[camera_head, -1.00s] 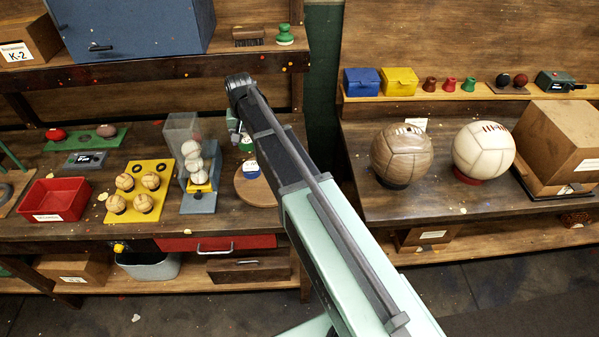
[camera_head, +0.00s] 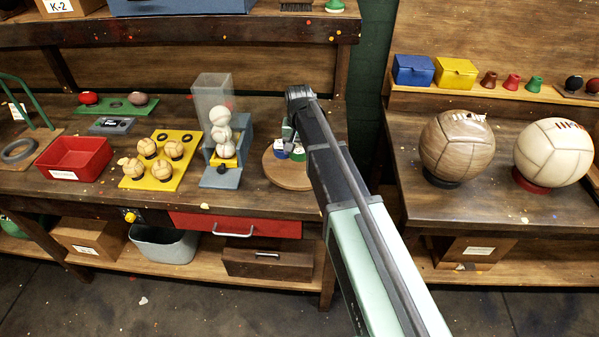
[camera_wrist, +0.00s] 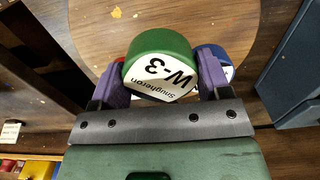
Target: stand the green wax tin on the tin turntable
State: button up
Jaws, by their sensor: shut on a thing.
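The green wax tin (camera_wrist: 160,45), with a white label reading W-3, is between the purple pads of my gripper (camera_wrist: 163,70) in the wrist view. My gripper is shut on it. Behind it is the round wooden turntable (camera_wrist: 215,18); the disc also shows in the head view (camera_head: 286,178). The tin is over the disc; I cannot tell whether its base touches. A blue tin (camera_wrist: 216,54) is just right of the green one, partly hidden by a finger. A bit of red shows by the left finger. In the head view, my gripper and the tins are small and partly covered.
A grey ball dispenser (camera_head: 222,178) stands just left of the turntable. A yellow ball tray (camera_head: 160,182) and a red bin (camera_head: 76,158) lie farther left. Right of my arm, a separate bench holds a brown ball (camera_head: 457,148) and a white ball (camera_head: 553,152).

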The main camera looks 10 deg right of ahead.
aim_at(299, 165)
notch_tip(299, 165, down, 5)
jog(key=b, duration=0.4)
jog(key=shift+r, duration=0.55)
jog(key=shift+f, duration=0.25)
jog(key=o, duration=1)
notch_tip(299, 165, up, 13)
jog(key=p, duration=1.2)
jog(key=shift+f, duration=0.1)
jog(key=s+n, duration=0.1)
jog(key=s, duration=0.7)
jog(key=s+n, duration=0.1)
jog(key=s, duration=0.7)
jog(key=s+n, duration=0.1)
jog(key=s, duration=0.7)
jog(key=shift+s+f, duration=0.15)
jog(key=shift+s, duration=0.15)
